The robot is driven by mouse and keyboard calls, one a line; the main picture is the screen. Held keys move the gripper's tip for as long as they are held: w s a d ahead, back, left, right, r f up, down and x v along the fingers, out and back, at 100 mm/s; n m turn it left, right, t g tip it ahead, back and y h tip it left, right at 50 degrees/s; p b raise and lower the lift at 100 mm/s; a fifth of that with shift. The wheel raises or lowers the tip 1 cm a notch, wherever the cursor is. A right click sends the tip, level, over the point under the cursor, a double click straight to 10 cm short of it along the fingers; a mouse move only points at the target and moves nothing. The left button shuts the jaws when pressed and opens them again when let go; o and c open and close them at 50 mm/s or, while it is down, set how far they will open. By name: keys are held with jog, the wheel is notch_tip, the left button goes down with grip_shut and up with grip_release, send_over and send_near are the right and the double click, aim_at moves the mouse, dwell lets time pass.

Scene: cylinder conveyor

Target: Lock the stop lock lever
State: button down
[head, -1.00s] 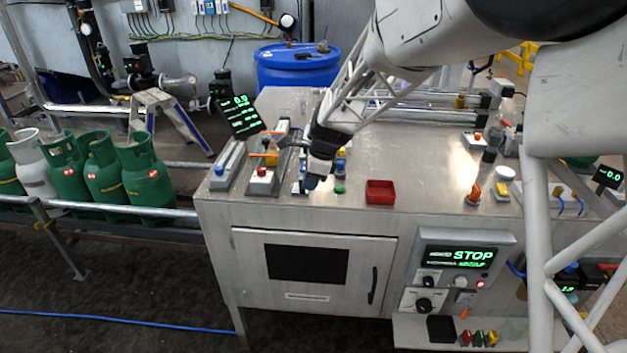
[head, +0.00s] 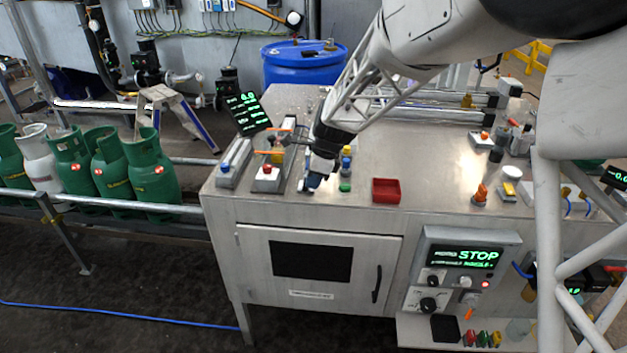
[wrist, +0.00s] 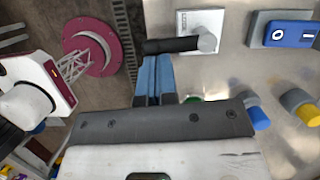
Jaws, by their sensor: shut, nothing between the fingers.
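In the wrist view a lever with a black handle (wrist: 170,45) and a round metal pivot sits on a pale, marked plate (wrist: 192,20). The handle points left from the pivot; I take it for the stop lock lever. My gripper (wrist: 154,65) is shut and empty, its blue fingertips right at the handle's left part. I cannot tell whether they touch it. In the head view my gripper (head: 314,181) is low over the front left of the metal bench (head: 430,160), and the lever cannot be made out there.
A blue switch (wrist: 290,34) marked O and I is right of the lever. Blue (wrist: 259,117) and yellow (wrist: 307,114) buttons are close by. A red tray (head: 386,190) is right of my gripper. The front panel display (head: 464,256) reads STOP. Green gas cylinders (head: 150,178) stand at left.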

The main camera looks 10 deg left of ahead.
jog(key=shift+d, duration=0.15)
jog(key=shift+d+r, duration=0.1)
jog(key=shift+d, duration=0.4)
jog(key=d, duration=0.3)
jog(key=shift+w+r, duration=0.15)
jog(key=shift+r, duration=0.2)
jog(key=v, duration=0.9)
jog(key=shift+r, duration=0.45)
jog(key=s+d+r+n+t+h, duration=0.1)
jog(key=s+d+r+n, duration=0.25)
jog(key=s+d, duration=0.4)
jog(key=s+d+r+n+h, duration=0.15)
jog(key=s+d+n, duration=0.25)
jog(key=s, duration=0.6)
jog(key=s+d+f+n, duration=0.1)
jog(key=s+d+n, duration=0.2)
jog(key=s, duration=0.3)
jog(key=s+d+f+n+t, duration=0.1)
jog(key=s+d+n, duration=0.1)
jog(key=s, duration=0.5)
jog(key=s+d+f+n+h, duration=0.1)
jog(key=s+d+n, duration=0.2)
jog(key=s, duration=0.4)
jog(key=shift+d+n+t, duration=0.3)
jog(key=shift+n+t, duration=0.1)
jog(key=shift+n, duration=0.25)
